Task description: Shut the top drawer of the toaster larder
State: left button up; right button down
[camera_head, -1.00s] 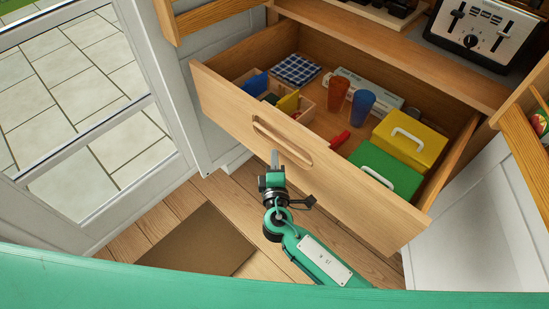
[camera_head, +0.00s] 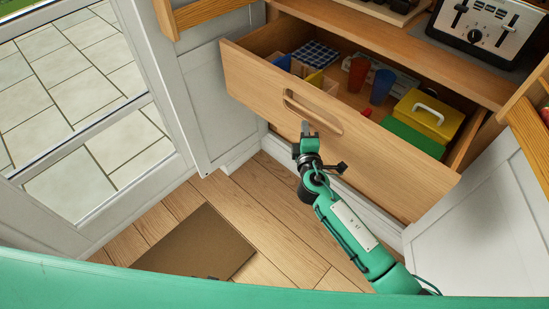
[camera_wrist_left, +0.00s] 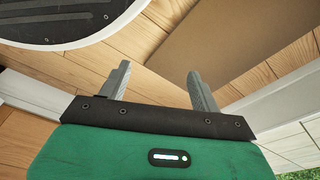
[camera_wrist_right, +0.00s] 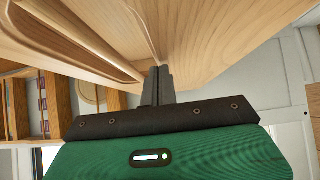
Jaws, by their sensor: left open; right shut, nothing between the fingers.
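The top drawer (camera_head: 380,153) of the wooden larder is partly open, with its contents still showing behind the front. Its front has a long slot handle (camera_head: 312,112). My right gripper (camera_head: 305,128) is shut and empty, with its fingertips at the drawer front just below the handle. In the right wrist view the shut fingers (camera_wrist_right: 158,84) reach the wooden drawer front (camera_wrist_right: 195,40); whether they press on it is hard to tell. The toaster (camera_head: 487,32) stands on the shelf above the drawer. My left gripper (camera_wrist_left: 158,80) is open and empty above the floor.
In the drawer are a red cup (camera_head: 357,74), a blue cup (camera_head: 381,87), a yellow box (camera_head: 428,115) and a green box (camera_head: 413,137). White cabinet doors (camera_head: 490,215) stand open either side. A brown mat (camera_head: 195,250) lies on the floor. A glazed door (camera_head: 80,110) is at left.

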jog(key=w+d+b, duration=0.2)
jog(key=w+d, duration=0.4)
jog(key=w, duration=0.1)
jog(key=w+d+b, duration=0.2)
jog(key=w+d, duration=0.3)
jog(key=w, duration=0.3)
jog(key=w+d+b, duration=0.3)
jog(key=w+d, duration=0.3)
jog(key=w, duration=0.1)
jog(key=shift+w+d+f, duration=0.1)
jog(key=shift+w+d, duration=0.25)
jog(key=shift+w, duration=0.05)
jog(key=shift+w+d, duration=0.15)
pick_arm(q)
jog(key=w+d+r, duration=0.1)
jog(key=w+r, duration=0.1)
jog(key=r, duration=0.7)
jog(key=w+d+r+t, duration=0.1)
jog(key=w+r, duration=0.2)
jog(key=r, duration=0.7)
jog(key=shift+d+t, duration=0.3)
pick_arm(e)
jog(key=shift+w+d+r, duration=0.1)
jog(key=shift+d+r, duration=0.1)
jog(key=shift+r, duration=0.1)
